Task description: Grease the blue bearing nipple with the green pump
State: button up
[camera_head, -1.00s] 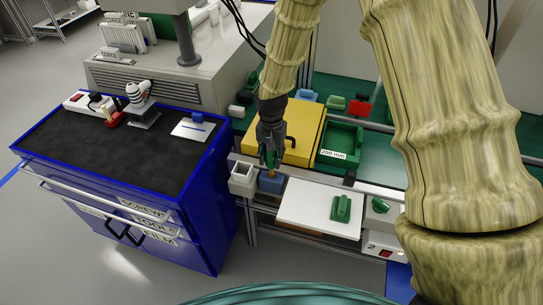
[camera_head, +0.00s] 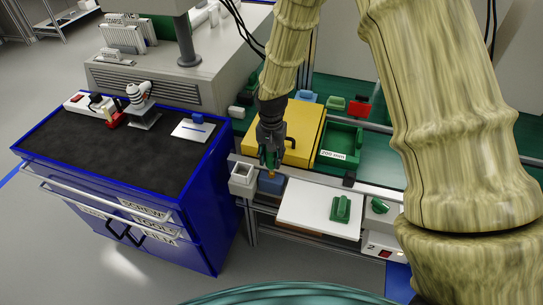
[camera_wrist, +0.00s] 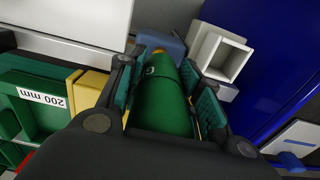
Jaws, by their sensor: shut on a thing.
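My gripper (camera_head: 268,158) points down over the front rail of the bench. In the wrist view, my gripper (camera_wrist: 160,85) is shut on the green pump (camera_wrist: 162,105), with a teal-padded finger on each side. The pump's yellow-orange tip (camera_wrist: 158,51) points at a blue block (camera_wrist: 168,44). The blue block (camera_head: 270,184) also shows in the head view, directly below the fingers. The tip is at or just above the block; I cannot tell whether they touch. No nipple can be made out on the block.
A white square cup (camera_head: 242,175) stands left of the blue block. A white plate (camera_head: 310,208) with a green part lies to the right. A yellow case (camera_head: 300,130) and a green bin (camera_head: 340,140) are behind. The blue cabinet (camera_head: 215,205) is at left.

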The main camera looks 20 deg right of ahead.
jog(key=shift+f, duration=0.45)
jog(key=shift+r+p, duration=0.5)
jog(key=shift+r, duration=0.15)
jog(key=shift+f, duration=0.65)
dwell(0.7)
jog(key=shift+r+p, duration=0.45)
jog(key=shift+r, duration=0.3)
dwell(0.4)
jog(key=shift+r+p, duration=1.8)
jog(key=shift+r, duration=0.65)
